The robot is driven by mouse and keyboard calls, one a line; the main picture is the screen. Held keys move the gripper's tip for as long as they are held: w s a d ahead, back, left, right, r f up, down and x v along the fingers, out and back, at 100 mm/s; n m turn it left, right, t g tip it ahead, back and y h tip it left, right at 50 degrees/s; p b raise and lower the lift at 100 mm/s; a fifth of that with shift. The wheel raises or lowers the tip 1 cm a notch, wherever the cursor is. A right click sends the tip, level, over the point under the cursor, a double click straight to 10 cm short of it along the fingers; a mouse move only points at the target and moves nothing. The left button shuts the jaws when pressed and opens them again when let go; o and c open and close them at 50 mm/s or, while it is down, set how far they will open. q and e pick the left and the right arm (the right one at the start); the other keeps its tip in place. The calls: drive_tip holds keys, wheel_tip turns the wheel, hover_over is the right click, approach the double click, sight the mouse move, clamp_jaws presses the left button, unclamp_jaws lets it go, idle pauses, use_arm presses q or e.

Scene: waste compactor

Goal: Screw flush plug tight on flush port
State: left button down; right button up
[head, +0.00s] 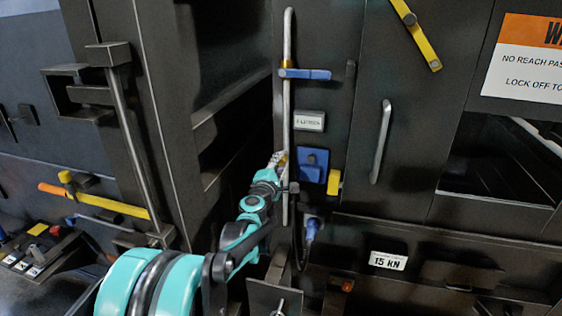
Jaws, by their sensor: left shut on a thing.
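My left arm comes up from the bottom, and its gripper (277,161) is at the vertical pipe on the dark machine front. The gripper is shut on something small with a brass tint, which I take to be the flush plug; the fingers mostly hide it. The flush port is not clearly visible; it may be behind the gripper. I cannot tell whether the plug is seated or how far it is turned. A small label (309,121) above right of the gripper is too blurred to read. My right gripper is out of view.
The grey pipe (288,110) carries a blue lever valve (305,74). Right of the gripper are a blue block (312,165) and a yellow tab (334,182). A blue connector (311,229) with a dark cable hangs below. A vertical handle (381,142) stands farther right.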

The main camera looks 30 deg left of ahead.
use_arm(q)
drive_tip(key=shift+m, duration=0.8)
drive_tip(key=m, duration=0.5)
drive_tip(key=c, duration=1.2)
unclamp_jaws()
drive_tip(key=shift+c, duration=0.4)
